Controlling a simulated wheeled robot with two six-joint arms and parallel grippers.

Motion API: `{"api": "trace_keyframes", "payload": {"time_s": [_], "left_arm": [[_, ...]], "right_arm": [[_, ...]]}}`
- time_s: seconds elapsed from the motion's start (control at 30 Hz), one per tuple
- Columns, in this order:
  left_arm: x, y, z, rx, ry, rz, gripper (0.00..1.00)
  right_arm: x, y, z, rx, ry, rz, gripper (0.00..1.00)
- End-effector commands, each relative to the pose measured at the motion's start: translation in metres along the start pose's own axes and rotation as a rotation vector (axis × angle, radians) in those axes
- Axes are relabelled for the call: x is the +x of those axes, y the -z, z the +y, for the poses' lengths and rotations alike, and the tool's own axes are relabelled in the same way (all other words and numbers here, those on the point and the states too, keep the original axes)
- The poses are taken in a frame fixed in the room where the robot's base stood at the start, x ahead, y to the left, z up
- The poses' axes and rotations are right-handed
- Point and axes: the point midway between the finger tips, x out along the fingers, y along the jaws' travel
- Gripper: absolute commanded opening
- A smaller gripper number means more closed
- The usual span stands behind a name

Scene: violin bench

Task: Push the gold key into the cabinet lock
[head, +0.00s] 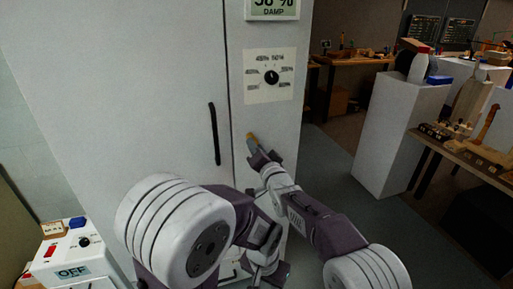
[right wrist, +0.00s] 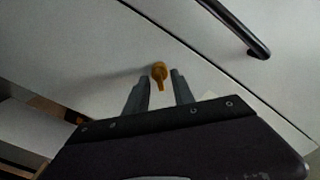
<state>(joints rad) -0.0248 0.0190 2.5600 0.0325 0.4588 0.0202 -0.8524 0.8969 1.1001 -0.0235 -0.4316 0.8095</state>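The gold key (right wrist: 159,76) sits at the face of the tall pale cabinet (head: 130,75), its rounded end at the cabinet and a thin part toward my gripper. In the head view a small gold piece (head: 250,136) shows there, just beyond my right gripper (head: 258,150). In the right wrist view, the right gripper's two fingers (right wrist: 160,92) stand apart on either side of the key, with gaps beside it. I cannot make out the lock itself or how deep the key is. My left arm is low in the middle; its finger opening is not clear.
A black door handle (head: 215,133) stands left of the key. A dial plate (head: 270,76) is above it. A box marked OFF (head: 75,268) is at lower left. A white pedestal (head: 395,130) and a workbench (head: 470,158) stand right, past open floor.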

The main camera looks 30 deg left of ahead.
Motion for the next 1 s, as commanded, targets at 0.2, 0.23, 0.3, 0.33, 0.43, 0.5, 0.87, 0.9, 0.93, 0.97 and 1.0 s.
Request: {"api": "trace_keyframes", "payload": {"time_s": [0.2,0.23,0.3,0.33,0.43,0.5,0.87,0.9,0.93,0.97,1.0], "left_arm": [[0.0,0.0,0.0,0.0,0.0,0.0,0.36],[0.0,0.0,0.0,0.0,0.0,0.0,0.36],[0.001,0.0,0.0,0.0,0.0,0.0,0.36],[0.001,0.0,0.0,0.0,0.0,0.0,0.36],[0.004,0.0,0.0,0.0,0.0,0.0,0.36],[0.006,-0.001,0.0,0.0,0.0,0.0,0.36],[0.017,-0.002,0.0,0.0,0.0,0.0,0.36],[0.017,-0.002,0.0,0.0,0.0,0.0,0.36],[0.017,-0.002,0.0,0.0,0.0,0.0,0.36],[0.017,-0.002,0.0,0.0,0.0,0.0,0.36],[0.017,-0.002,0.0,0.0,0.0,0.0,0.36]], "right_arm": [[0.0,0.0,0.0,0.0,0.0,0.0,0.32],[0.0,0.0,0.0,0.0,0.0,0.0,0.32],[-0.001,0.0,0.0,0.0,0.0,0.0,0.32],[-0.002,0.0,0.001,0.0,0.0,0.0,0.32],[-0.009,-0.001,0.001,0.0,-0.001,-0.001,0.32],[-0.018,-0.001,0.001,0.0,-0.001,-0.001,0.32],[-0.079,-0.001,0.001,0.0,-0.001,0.0,0.32],[-0.083,-0.001,0.001,0.0,-0.001,0.0,0.32],[-0.085,-0.001,0.001,0.0,0.0,0.0,0.32],[-0.087,-0.001,0.001,0.0,0.0,0.0,0.32],[-0.089,-0.001,0.001,0.0,-0.001,0.0,0.32]]}}
